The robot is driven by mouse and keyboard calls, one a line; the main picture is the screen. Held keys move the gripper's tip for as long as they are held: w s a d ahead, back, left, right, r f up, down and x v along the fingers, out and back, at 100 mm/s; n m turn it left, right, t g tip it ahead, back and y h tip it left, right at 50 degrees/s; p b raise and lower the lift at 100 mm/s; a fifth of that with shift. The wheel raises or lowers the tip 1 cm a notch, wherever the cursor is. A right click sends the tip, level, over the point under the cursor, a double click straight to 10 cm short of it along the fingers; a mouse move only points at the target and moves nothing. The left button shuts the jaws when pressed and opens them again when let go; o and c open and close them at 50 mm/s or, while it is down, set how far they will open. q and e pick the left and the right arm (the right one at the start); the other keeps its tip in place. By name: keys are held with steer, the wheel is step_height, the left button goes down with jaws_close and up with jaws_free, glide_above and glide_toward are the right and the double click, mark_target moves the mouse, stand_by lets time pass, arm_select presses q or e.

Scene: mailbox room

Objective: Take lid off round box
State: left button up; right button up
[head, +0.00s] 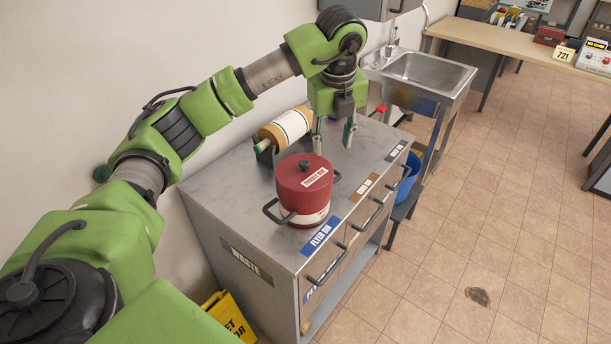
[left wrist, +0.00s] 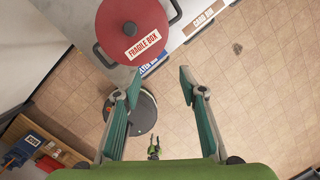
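The round box (head: 303,211) is a red pot-like box with two dark side handles, standing on the grey metal cabinet top. Its red lid (head: 318,169) is on it, with a dark knob (head: 304,164) and a "FRAGILE BOX" label. In the left wrist view the lid (left wrist: 152,20) is at the top, beyond the fingertips. My left gripper (head: 333,137) is open and empty, pointing down behind and right of the box, apart from it. Its spread fingers also show in the left wrist view (left wrist: 155,85). My right gripper is not identifiable in either view.
A cylindrical roll (head: 286,128) on a holder lies behind the box, close to the left gripper. The cabinet top (head: 225,190) is clear to the left. Drawers with handles line its front. A sink (head: 428,72) stands farther back.

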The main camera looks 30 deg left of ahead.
arm_select(q)
steer(key=n+y, duration=0.2)
glide_toward(304, 162)
steer(key=p+x, duration=0.1)
steer(key=x, duration=0.2)
steer(key=shift+a+f, duration=0.1)
steer(key=shift+f, duration=0.1)
steer(key=p+x, duration=0.3)
steer(key=x, duration=0.1)
steer(key=shift+w+f, duration=0.1)
steer(key=shift+f, duration=0.2)
steer(key=shift+w+a+f, duration=0.1)
steer(key=shift+a+f, duration=0.05)
steer(key=shift+f, duration=0.2)
jaws_close()
